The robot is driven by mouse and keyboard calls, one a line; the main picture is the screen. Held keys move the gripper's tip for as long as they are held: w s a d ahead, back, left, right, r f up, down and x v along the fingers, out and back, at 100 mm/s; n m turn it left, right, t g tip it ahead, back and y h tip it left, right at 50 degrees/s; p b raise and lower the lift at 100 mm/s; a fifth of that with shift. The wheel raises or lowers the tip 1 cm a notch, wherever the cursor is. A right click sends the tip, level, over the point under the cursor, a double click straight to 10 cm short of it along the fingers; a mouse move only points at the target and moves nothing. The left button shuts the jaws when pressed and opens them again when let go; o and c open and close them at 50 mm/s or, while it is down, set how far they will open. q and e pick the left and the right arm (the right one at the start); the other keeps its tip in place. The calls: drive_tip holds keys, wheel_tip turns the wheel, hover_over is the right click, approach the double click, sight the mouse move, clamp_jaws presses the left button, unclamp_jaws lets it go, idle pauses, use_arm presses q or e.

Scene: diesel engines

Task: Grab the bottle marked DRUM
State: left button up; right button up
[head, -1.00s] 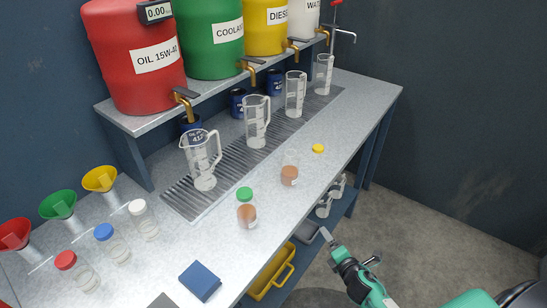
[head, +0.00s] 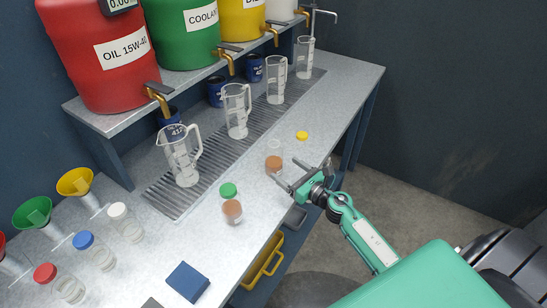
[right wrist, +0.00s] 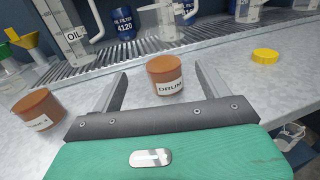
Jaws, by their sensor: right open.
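The bottle marked DRUM (right wrist: 165,76) stands upright on the bench, with brown contents and a white label, in the right wrist view. It lies ahead of and between the spread fingers of my right gripper (right wrist: 160,92), which is open and empty. In the head view the bottle (head: 273,163) shows as a clear top over brown contents, with my right gripper (head: 303,175) just to its right at the bench edge. My left gripper is not in view.
A second brown bottle (head: 232,211) stands nearer, beside a green cap (head: 228,190). A yellow cap (head: 302,135) lies beyond the DRUM bottle. Measuring jugs (head: 237,112) stand on the drip grate (head: 162,200). A blue block (head: 187,282) lies at the front.

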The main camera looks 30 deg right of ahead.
sight(280, 164)
drive_tip(key=x, duration=0.3)
drive_tip(key=shift+w+p, duration=0.3)
drive_tip(key=p+x, duration=0.1)
drive_tip(key=x, duration=0.3)
drive_tip(key=shift+w+r+p, duration=0.1)
drive_tip(key=shift+w+p, duration=0.2)
drive_tip(key=shift+p, duration=0.05)
drive_tip(key=shift+w+a, duration=0.15)
drive_tip(key=shift+w, duration=0.15)
drive_tip(key=c, duration=1)
drive_tip(key=shift+c, duration=0.8)
